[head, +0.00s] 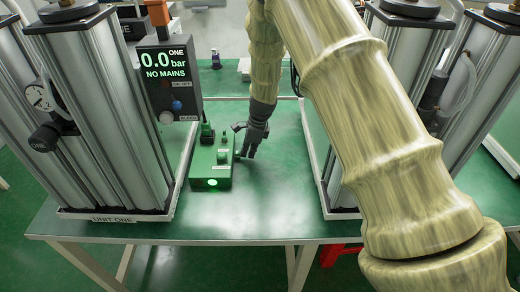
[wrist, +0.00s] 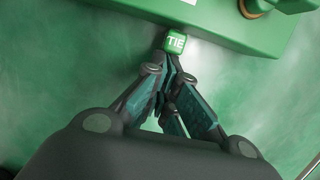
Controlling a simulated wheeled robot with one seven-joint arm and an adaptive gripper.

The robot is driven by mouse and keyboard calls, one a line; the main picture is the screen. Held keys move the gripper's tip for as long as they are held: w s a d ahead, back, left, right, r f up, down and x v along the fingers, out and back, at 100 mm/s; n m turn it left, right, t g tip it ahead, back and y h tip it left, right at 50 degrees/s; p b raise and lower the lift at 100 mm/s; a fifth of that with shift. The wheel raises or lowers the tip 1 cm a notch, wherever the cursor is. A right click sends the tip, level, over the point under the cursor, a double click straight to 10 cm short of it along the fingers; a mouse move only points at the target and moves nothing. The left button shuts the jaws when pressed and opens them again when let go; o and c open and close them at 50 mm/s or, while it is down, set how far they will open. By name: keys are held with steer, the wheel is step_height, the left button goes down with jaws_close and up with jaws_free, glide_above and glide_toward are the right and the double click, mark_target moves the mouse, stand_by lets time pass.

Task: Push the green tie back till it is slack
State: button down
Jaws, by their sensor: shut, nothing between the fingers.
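The green tie (wrist: 176,42) is a small green block marked TIE in the wrist view, at the side of a green box (wrist: 130,12). In the head view the green box (head: 211,170) lies on the table with a lit round light on its front. My gripper (wrist: 170,62) is shut and empty, with its fingertips right at the tie. I cannot tell for sure whether they press on it. In the head view my gripper (head: 246,155) points down beside the right side of the box, and the tie is hidden or too small to make out.
A dark panel (head: 170,80) reading ONE, 0.0 bar, NO MAINS stands behind the box on the left. Metal columns in a tray marked UNIT ONE (head: 112,219) stand at left, and more columns (head: 345,180) at right. The green table (head: 270,215) is clear in front of my gripper.

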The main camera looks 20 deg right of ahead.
stand_by(0.3)
steer(key=shift+d+r, duration=0.1)
steer(key=shift+d, duration=0.15)
steer(key=d, duration=0.2)
steer(key=s+d+p, duration=0.1)
steer(key=d, duration=0.1)
steer(key=shift+s+p, duration=0.15)
steer(key=shift+p, duration=0.15)
steer(key=b+v, duration=0.1)
steer(key=v, duration=0.8)
steer(key=shift+r+b, duration=0.3)
steer(key=shift+r, duration=0.1)
